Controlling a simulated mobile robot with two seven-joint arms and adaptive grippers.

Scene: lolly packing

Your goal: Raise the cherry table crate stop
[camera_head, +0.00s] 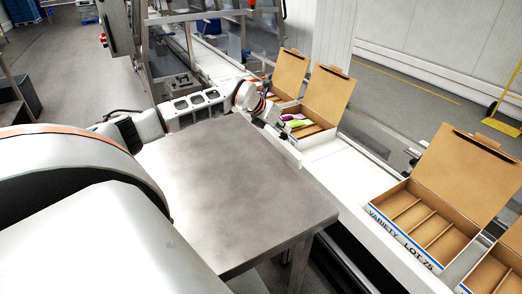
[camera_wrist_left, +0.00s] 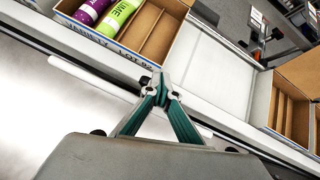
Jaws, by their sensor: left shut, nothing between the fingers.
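My left gripper (camera_head: 272,113) is at the far corner of the grey metal table (camera_head: 225,185), beside the conveyor. In the left wrist view its green-sided fingers (camera_wrist_left: 161,82) are shut with nothing between them. The fingertips are close to the front wall of an open cardboard box (camera_wrist_left: 135,47) holding a purple lolly (camera_wrist_left: 92,10) and a green lolly (camera_wrist_left: 118,14). A white bar (camera_wrist_left: 90,75) runs along the table edge and passes behind the fingers; it also shows in the head view (camera_head: 283,149). I cannot tell whether it is the crate stop. My right gripper is out of view.
The white conveyor (camera_head: 348,172) runs past the table with several open cardboard boxes on it. The nearer box (camera_head: 425,235) is marked VARIETY and its compartments are empty. The table top is clear. A metal frame (camera_head: 175,60) stands behind the table.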

